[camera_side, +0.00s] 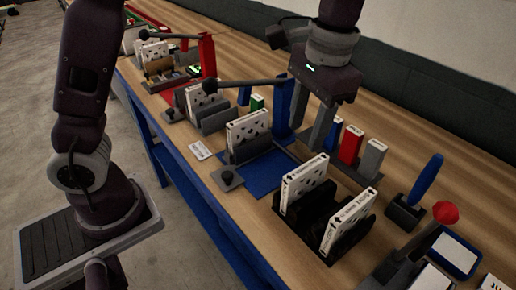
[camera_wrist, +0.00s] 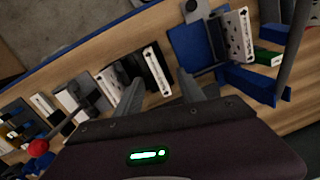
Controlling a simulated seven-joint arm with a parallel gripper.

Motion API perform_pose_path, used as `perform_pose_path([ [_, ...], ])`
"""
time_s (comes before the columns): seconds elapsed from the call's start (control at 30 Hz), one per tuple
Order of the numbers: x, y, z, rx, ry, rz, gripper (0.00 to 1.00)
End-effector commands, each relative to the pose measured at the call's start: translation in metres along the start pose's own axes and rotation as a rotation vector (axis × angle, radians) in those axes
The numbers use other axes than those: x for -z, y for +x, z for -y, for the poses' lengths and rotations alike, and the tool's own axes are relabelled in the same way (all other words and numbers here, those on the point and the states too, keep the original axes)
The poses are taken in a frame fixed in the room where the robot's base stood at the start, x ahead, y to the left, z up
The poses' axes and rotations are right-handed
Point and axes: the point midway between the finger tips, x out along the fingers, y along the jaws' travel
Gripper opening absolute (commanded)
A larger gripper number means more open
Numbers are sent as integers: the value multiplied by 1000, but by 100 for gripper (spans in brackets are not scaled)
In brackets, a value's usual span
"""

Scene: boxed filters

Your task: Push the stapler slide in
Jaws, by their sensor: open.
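The blue stapler (camera_side: 290,105) stands mid-table, with a long dark lever ending in a black ball (camera_side: 210,86). Its blue base plate (camera_side: 268,178) lies flat, with bare blue showing. A grey slide with a round dark knob (camera_side: 228,178) sits at the plate's front edge, beside a white patterned box (camera_side: 247,130) standing upright in a grey holder. The wrist view shows the blue plate (camera_wrist: 188,48), the knob (camera_wrist: 191,6) and the box (camera_wrist: 236,38). My gripper (camera_side: 323,132) is open and empty, above the table right of the stapler. Its fingers (camera_wrist: 160,90) point down, apart from the slide.
A black rack (camera_side: 315,215) with two white boxes stands right of the plate. Blue, red and grey boxes (camera_side: 350,145) stand behind it. A red stapler (camera_side: 207,55) is farther left. A blue-handled tool (camera_side: 427,180) and a red-knobbed lever (camera_side: 445,212) are at right.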

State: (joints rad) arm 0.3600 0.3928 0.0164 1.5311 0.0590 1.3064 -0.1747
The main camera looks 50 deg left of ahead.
Motion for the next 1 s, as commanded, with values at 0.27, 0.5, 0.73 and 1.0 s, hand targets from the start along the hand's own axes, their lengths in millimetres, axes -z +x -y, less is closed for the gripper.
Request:
perform_pose_path([
  [0.27,-78,116,90,67,579,282,46],
  [0.5,-90,158,97,65,599,290,46],
  [0.73,-95,182,100,66,599,285,46],
  [1.0,-95,182,100,67,597,283,36],
])
